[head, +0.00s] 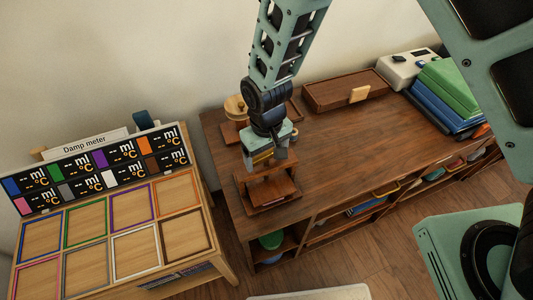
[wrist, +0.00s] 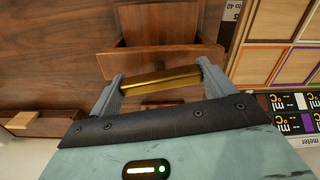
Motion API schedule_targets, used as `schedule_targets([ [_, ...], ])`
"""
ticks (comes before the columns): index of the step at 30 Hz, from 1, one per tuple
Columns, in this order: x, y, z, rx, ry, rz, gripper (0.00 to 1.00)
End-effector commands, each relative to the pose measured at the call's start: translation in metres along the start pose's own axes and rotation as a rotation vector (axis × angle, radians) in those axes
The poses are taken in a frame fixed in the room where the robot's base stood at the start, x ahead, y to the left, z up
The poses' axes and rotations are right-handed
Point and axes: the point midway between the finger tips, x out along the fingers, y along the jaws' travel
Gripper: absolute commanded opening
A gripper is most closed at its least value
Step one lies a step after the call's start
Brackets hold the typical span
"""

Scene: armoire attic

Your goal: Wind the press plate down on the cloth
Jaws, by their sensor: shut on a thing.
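The wooden press (head: 254,181) stands at the left front end of the brown cabinet top. Its red-brown plate (head: 279,191) lies level inside the frame; it also shows in the wrist view (wrist: 158,22). My gripper (head: 264,159) points down over the press. In the wrist view its two grey fingers are shut on the brass bar (wrist: 160,79), one at each end, above the wooden crossbeam (wrist: 150,58). I cannot make out the cloth, and the gap under the plate is hidden.
Left of the cabinet, a lower table (head: 75,249) carries coloured frames and a damp meter board (head: 100,166). A wooden tray (head: 330,93), a white box (head: 403,68) and folded blue and green cloths (head: 440,95) are further right. The middle cabinet top is clear.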

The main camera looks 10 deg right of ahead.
Motion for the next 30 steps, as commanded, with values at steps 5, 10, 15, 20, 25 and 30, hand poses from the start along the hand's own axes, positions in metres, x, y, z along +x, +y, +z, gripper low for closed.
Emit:
schedule_targets([
  [5,-0.0015,-0.0002,-0.0013,0.168,0.003,0.0,0.59],
  [10,-0.0018,-0.0006,-0.0012,0.329,0.003,-0.001,0.59],
  [15,-0.002,0.0,-0.0013,0.488,0.003,-0.001,0.59],
  [20,-0.0022,-0.0003,-0.0014,0.621,0.004,-0.001,0.59],
  [25,-0.0023,0.0001,-0.0018,0.739,0.005,-0.002,0.59],
  [30,-0.0019,0.0001,-0.0019,0.821,0.005,-0.002,0.59],
])
